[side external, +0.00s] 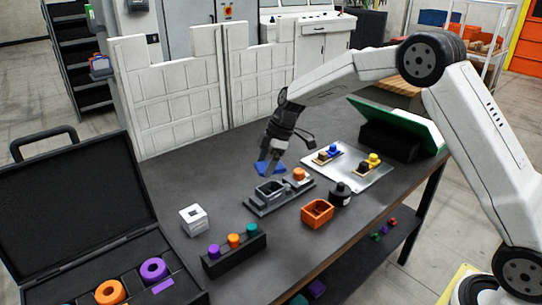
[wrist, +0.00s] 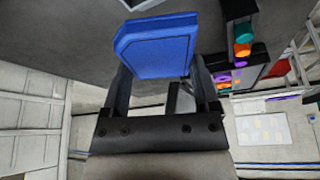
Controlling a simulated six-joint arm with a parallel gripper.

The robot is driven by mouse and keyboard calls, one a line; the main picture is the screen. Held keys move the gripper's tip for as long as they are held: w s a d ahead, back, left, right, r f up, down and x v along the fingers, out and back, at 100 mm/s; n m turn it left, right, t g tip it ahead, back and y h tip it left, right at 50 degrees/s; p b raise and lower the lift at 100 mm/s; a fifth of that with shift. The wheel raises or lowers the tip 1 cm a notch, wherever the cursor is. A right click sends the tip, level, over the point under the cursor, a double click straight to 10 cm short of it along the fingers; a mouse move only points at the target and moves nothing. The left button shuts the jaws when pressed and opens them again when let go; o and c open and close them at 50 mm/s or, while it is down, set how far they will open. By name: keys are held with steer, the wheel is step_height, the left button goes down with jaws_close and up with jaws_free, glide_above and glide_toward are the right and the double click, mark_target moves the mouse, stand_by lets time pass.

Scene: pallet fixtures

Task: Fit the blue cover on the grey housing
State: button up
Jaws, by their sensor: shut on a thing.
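My gripper (side external: 269,163) is shut on the blue cover (side external: 270,169) and holds it tilted in the air above the far side of the grey housing. In the wrist view the blue cover (wrist: 156,45) sits between the two fingers (wrist: 157,77). The grey housing (side external: 269,188) is an open-topped box on a dark fixture plate (side external: 284,197) in the middle of the table. The cover is apart from the housing. The housing cannot be made out in the wrist view.
An orange peg (side external: 299,175) stands on the fixture's right part. An orange open box (side external: 317,212) and a black bottle (side external: 340,195) stand to the right. A white cube (side external: 194,220) and a rack of coloured pegs (side external: 234,254) stand to the left. A light tray (side external: 350,173) lies behind.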

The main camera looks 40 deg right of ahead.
steer(key=n, duration=0.1)
steer(key=w+d+n+g, duration=0.1)
steer(key=n, duration=0.2)
steer(key=shift+w+d+r+g, duration=0.2)
steer(key=shift+d+r+g, duration=0.1)
steer(key=shift+d+r, duration=0.1)
steer(key=shift+f, duration=0.2)
steer(key=shift+f, duration=2.55)
steer(key=shift+a+f, duration=0.1)
steer(key=shift+f, duration=1.4)
stand_by(1.0)
steer(key=o, duration=1.1)
steer(key=shift+c, duration=0.2)
steer(key=shift+r, duration=0.15)
